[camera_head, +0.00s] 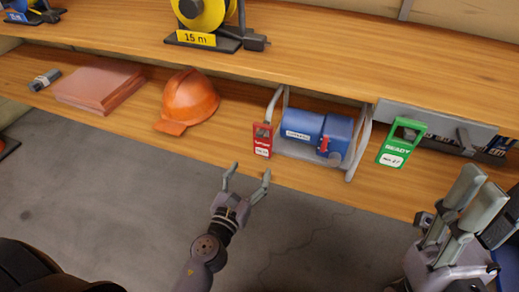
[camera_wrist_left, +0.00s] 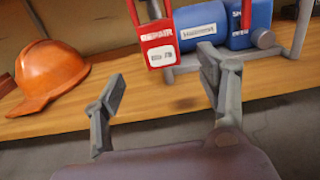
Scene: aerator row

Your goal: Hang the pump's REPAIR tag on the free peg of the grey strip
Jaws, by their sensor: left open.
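The red REPAIR tag (camera_head: 262,140) hangs upright at the left side of the blue pump's metal frame (camera_head: 272,104). It also shows in the left wrist view (camera_wrist_left: 158,43), above the gap between my fingers. The blue pump (camera_head: 302,124) sits on the lower shelf. The grey strip (camera_head: 440,118) is right of the pump. A green READY tag (camera_head: 393,158) hangs at its left part, and a bare dark peg (camera_head: 465,139) sticks out further right. My left gripper (camera_head: 249,171) is open and empty, short of the red tag. My right gripper (camera_head: 474,197) is at lower right, its opening unclear.
An orange helmet (camera_head: 188,99) and a reddish-brown stack (camera_head: 100,85) lie left of the pump on the lower shelf. The upper shelf (camera_head: 330,60) overhangs, with a yellow reel (camera_head: 203,12) on it. The floor in front is mostly clear.

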